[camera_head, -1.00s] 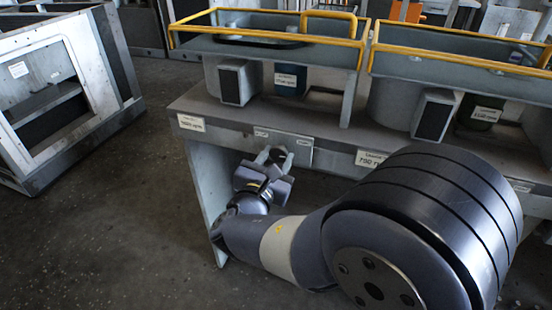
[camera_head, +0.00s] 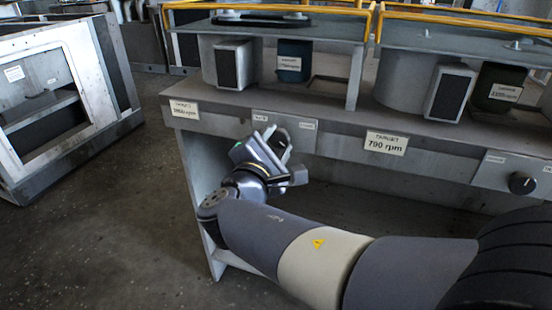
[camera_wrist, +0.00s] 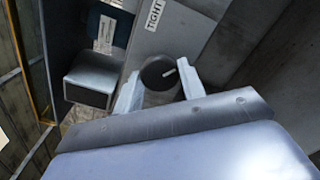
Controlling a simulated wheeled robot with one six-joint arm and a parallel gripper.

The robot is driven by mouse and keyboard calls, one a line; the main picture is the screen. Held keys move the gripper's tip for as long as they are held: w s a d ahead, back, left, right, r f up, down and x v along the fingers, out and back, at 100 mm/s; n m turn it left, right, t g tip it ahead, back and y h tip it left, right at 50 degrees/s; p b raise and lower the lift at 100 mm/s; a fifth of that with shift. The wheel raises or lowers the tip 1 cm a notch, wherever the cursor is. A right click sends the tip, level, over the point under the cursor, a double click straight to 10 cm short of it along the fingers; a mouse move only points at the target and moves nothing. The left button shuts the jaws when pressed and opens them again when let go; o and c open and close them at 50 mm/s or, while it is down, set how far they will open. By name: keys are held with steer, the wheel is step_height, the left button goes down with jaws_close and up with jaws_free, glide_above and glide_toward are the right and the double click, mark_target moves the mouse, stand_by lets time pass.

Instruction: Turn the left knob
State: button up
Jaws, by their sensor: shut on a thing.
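The left knob is a dark round knob (camera_wrist: 156,76) with a pale pointer line on it, seen in the wrist view. It sits on a grey panel, between the two light fingers of my gripper (camera_wrist: 161,70), which is shut on it. In the head view my gripper (camera_head: 277,142) is at the left control panel (camera_head: 302,135) on the bench front. There it hides the knob from sight. The panel has small labels at its upper corners, and one label in the wrist view (camera_wrist: 154,14) reads "TIGHT" or similar.
A second dark knob (camera_head: 522,183) is on the right panel. A target sign (camera_head: 386,143) reads 790 rpm; another sign (camera_head: 186,109) is at the bench's left end. Blower units with yellow rails (camera_head: 262,6) stand on the bench. Open floor (camera_head: 110,235) lies left.

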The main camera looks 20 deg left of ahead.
steer(key=shift+f+m+b, duration=0.15)
steer(key=shift+m+b, duration=1.45)
steer(key=shift+b, duration=0.15)
steer(key=o, duration=1)
steer(key=shift+c, duration=0.2)
steer(key=s+p, duration=0.2)
steer(key=s, duration=0.8)
steer(key=shift+s+a+p, duration=0.3)
steer(key=shift+s+a, duration=0.1)
